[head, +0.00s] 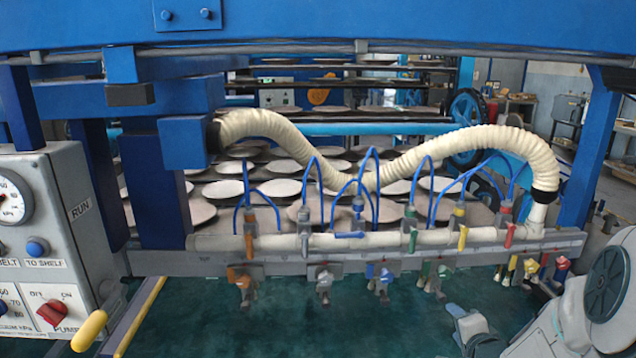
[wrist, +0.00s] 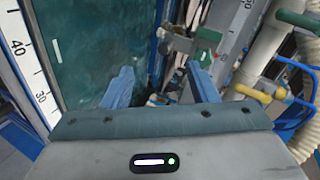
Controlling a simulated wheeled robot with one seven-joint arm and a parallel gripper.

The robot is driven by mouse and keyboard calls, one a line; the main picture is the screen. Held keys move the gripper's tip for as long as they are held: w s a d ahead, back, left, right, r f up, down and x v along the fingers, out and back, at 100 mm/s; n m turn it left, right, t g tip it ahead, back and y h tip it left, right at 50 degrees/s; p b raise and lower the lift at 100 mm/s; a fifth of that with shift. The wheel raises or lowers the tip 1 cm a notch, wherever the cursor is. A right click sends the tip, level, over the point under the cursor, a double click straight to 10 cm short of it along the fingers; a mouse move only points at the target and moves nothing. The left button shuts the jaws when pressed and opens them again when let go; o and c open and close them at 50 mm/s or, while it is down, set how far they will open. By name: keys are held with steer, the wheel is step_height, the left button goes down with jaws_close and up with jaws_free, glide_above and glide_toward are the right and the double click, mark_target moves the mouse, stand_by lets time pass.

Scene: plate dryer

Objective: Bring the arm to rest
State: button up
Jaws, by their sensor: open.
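My arm comes in at the lower right of the head view, and my gripper (head: 462,318) is low there, in front of the grey rail with the coloured valves. In the wrist view my gripper (wrist: 162,86) shows two blue fingers spread apart with nothing held between them. A metal fitting (wrist: 180,45) with a green handle is just beyond the fingers; I cannot tell whether they touch it.
A white pipe (head: 375,239) carries several coloured valves and blue tubes. A ribbed hose (head: 490,142) arches above it. A control box (head: 55,220) with a gauge stands at the left. Plates (head: 230,190) lie behind. The dark green surface (head: 250,325) in front looks bare.

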steer(key=s+a+r+n+g, duration=0.3)
steer(key=s+a+n+g, duration=0.2)
steer(key=s, duration=0.5)
steer(key=s+a+r+n+g, duration=0.4)
steer(key=s+a+n+g, duration=0.1)
steer(key=s+a+n, duration=0.5)
steer(key=shift+s+a, duration=0.65)
steer(key=shift+a, duration=0.05)
